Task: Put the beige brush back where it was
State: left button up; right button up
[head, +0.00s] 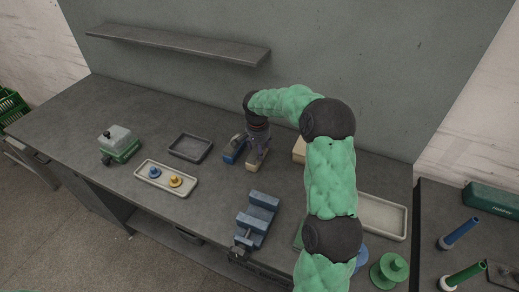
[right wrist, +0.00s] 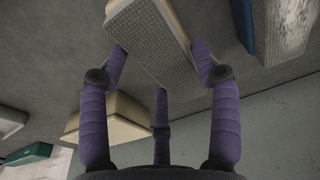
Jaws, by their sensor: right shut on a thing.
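The beige brush (head: 256,158) is in my right gripper (head: 257,143), over the dark bench towards its back. In the right wrist view, the brush (right wrist: 155,45) shows a grey textured face and a pale beige edge, between the purple fingers of the gripper (right wrist: 165,65). The fingers are shut on it. I cannot tell whether the brush touches the bench. A blue brush (head: 234,149) lies close to its left; it also shows in the right wrist view (right wrist: 244,22). My left gripper is not in view.
A beige block (head: 299,150) sits right of the gripper, partly behind my arm. A dark tray (head: 205,158), a pale tray (head: 186,190) with a blue and a yellow piece, and a blue vise (head: 257,218) stand nearby. A shelf (head: 180,46) hangs above.

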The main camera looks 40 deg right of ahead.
jog(key=shift+f, duration=0.1)
jog(key=o, duration=1.2)
jog(key=shift+o, duration=0.2)
notch_tip(320, 180, up, 12)
jog(key=a+p, duration=0.1)
jog(key=p, duration=0.2)
jog(key=shift+s+a, duration=0.15)
jog(key=shift+s, duration=0.2)
